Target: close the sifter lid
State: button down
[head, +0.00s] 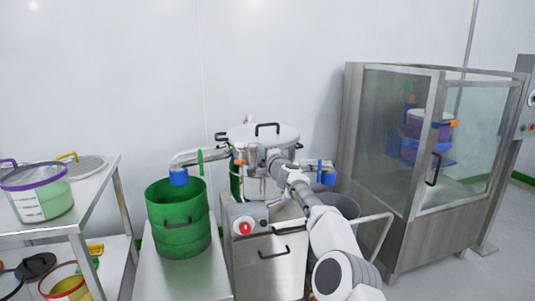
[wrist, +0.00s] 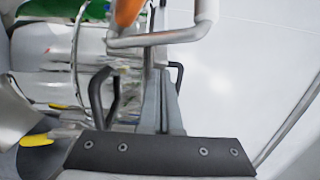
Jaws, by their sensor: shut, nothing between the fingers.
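The sifter (head: 255,184) stands in the middle of the head view, above a steel cabinet. Its pale round lid (head: 246,133) is at the top, with a black handle (head: 267,127) on it. The lid looks nearly flat, but I cannot tell whether it rests fully on the rim. My arm reaches to the front of the sifter, just below the lid; the fingertips are hard to make out there. In the wrist view my gripper (wrist: 161,80) is shut and empty. A black handle (wrist: 98,97) is left of the fingers, with a bent metal bar above them.
A green drum (head: 178,222) stands left of the sifter on a steel bench. A shelf (head: 105,180) with tubs is farther left. A glass-sided cabinet (head: 385,160) stands at the right. A grey bin (head: 343,207) is close to my arm. Pipes extend from both sides of the sifter.

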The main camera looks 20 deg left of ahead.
jog(key=shift+s+a, duration=0.4)
jog(key=shift+a, duration=0.1)
jog(key=shift+b, duration=0.3)
